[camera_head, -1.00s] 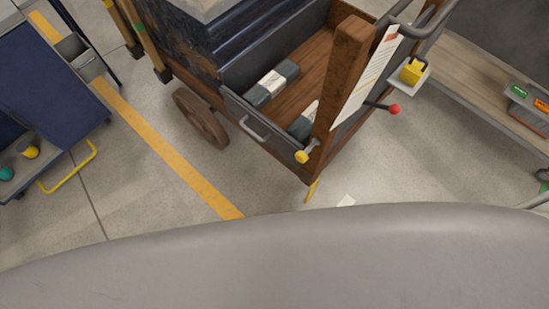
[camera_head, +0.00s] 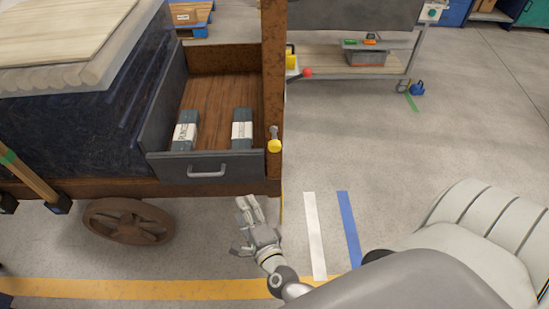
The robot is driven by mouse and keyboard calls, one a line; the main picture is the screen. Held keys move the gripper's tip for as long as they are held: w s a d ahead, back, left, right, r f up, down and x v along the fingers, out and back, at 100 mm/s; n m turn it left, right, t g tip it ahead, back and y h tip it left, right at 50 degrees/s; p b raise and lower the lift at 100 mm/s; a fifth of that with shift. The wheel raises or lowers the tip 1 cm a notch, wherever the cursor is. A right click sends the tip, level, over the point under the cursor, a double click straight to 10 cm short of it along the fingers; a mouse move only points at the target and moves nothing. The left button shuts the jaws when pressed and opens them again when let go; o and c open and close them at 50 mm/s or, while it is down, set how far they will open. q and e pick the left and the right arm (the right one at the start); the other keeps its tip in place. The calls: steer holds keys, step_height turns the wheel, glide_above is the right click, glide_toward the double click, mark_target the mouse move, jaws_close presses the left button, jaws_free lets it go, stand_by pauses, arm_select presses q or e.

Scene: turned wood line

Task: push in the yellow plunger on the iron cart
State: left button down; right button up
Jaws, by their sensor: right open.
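The yellow plunger (camera_head: 274,146) is a small yellow knob on a grey stem at the front corner post of the iron cart (camera_head: 230,189), just right of the open drawer. Its stem sticks up behind the knob. My right gripper (camera_head: 247,213) is open and empty, low in front of the cart, below and a little left of the plunger and clear of it. My left gripper is not in view.
The drawer (camera_head: 207,161) holds two wrapped packs. A red knob (camera_head: 308,72) and a yellow block (camera_head: 291,60) show beyond the post. A wooden wheel (camera_head: 128,221) is at left. Floor right of the cart is clear; a shelf table (camera_head: 335,62) stands behind.

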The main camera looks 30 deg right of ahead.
steer(key=d+r+m+h+b, duration=0.35)
steer(key=r+m, duration=0.25)
steer(key=m, duration=0.2)
steer(key=m+h+b, duration=0.2)
steer(key=m+h, duration=0.2)
steer(key=m, duration=0.5)
glide_toward(275, 149)
steer(key=shift+g+y, duration=0.25)
steer(key=shift+g, duration=0.05)
steer(key=x, duration=0.6)
steer(key=r+x, duration=0.1)
steer(key=x, duration=0.2)
steer(key=shift+w+d, duration=0.25)
steer(key=shift+w, duration=0.1)
steer(key=shift+w+d, duration=0.3)
steer(key=shift+w, duration=0.15)
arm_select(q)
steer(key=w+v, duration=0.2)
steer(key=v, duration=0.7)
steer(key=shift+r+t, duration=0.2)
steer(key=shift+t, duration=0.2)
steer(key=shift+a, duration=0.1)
arm_select(e)
jaws_close()
